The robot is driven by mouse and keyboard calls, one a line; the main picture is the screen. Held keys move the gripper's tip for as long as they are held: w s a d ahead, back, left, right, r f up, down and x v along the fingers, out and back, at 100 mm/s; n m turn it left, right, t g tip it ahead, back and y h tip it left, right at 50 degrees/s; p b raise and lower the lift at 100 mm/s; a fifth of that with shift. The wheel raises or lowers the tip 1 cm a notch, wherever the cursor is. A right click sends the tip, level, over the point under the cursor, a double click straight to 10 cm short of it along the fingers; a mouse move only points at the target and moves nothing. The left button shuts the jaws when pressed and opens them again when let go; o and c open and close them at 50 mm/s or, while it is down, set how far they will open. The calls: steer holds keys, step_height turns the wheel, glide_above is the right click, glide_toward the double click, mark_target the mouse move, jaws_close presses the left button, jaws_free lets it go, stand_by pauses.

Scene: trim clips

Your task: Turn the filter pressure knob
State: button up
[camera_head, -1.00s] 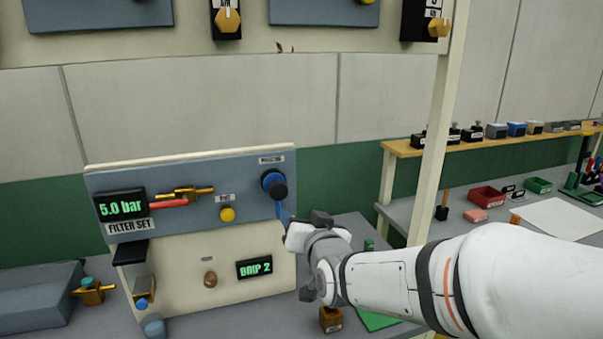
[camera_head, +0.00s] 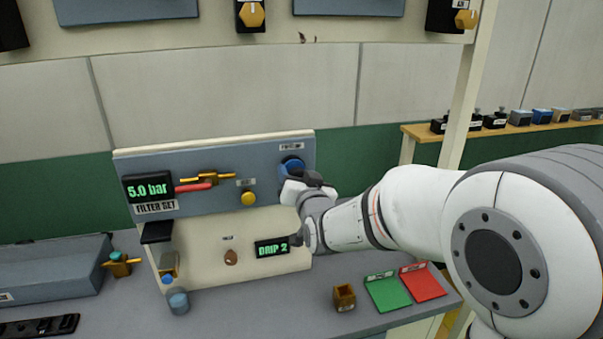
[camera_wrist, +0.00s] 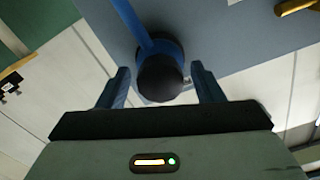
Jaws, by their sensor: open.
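The pressure knob (camera_head: 291,168) is blue with a dark cap, at the upper right of the blue-grey panel (camera_head: 225,172). In the wrist view its round black cap (camera_wrist: 160,78) sits between the tips of my open gripper (camera_wrist: 161,88), with a gap on both sides. A blue bar runs from the knob toward the top of that view. In the head view my gripper (camera_head: 305,181) is at the knob and hides its lower part. The display (camera_head: 148,187) reads 5.0 bar above a FILTER SET label.
A yellow knob (camera_head: 248,198) and brass valve with red handle (camera_head: 205,180) are left of the knob. A DRIP 2 display (camera_head: 272,247) is below. A small wooden box (camera_head: 344,297), green tray (camera_head: 388,291) and red tray (camera_head: 422,282) lie on the bench.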

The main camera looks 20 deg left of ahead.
steer(key=shift+c, duration=0.3)
steer(key=c, duration=0.9)
steer(key=shift+f, duration=0.1)
steer(key=shift+f+b, duration=0.1)
steer(key=shift+b, duration=0.65)
